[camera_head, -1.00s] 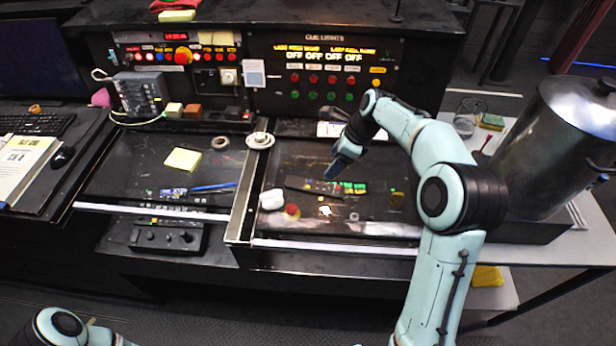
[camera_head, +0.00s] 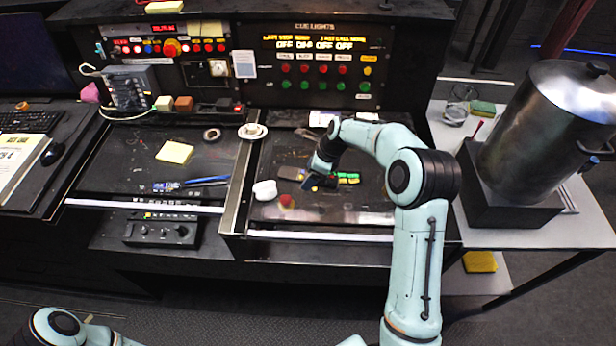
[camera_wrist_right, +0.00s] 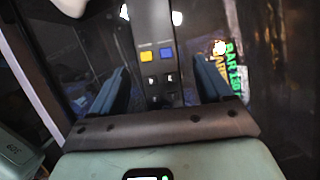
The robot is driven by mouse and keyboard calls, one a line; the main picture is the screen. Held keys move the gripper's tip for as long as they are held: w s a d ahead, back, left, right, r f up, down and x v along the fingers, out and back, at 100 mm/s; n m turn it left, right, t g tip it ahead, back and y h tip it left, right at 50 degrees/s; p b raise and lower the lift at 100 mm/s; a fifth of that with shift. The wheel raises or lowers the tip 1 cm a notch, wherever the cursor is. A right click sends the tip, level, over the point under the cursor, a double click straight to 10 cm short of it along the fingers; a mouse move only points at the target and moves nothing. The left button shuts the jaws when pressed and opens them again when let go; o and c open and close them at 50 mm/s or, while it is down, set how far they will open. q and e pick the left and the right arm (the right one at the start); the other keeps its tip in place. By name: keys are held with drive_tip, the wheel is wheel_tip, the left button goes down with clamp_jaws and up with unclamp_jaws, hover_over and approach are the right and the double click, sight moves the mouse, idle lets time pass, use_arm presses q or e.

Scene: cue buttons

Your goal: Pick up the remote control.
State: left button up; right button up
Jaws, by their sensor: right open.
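The remote control (camera_head: 291,173) is a dark, slim bar lying on the black glossy right-hand panel of the desk in the head view. In the right wrist view, the remote control (camera_wrist_right: 154,25) runs lengthwise between my fingers, with a yellow and a blue button showing. My right gripper (camera_head: 313,184) is low over the remote's right end and hides part of it. In the wrist view, my right gripper (camera_wrist_right: 160,70) is open, one finger on each side of the remote, with a gap on both sides. My left gripper is out of view.
A cup on a saucer (camera_head: 252,131) stands behind. A large metal pot (camera_head: 545,130) stands at right.

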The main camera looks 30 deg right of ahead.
drive_tip(key=shift+s, duration=0.1)
drive_tip(key=shift+c, duration=0.4)
drive_tip(key=c, duration=1.1)
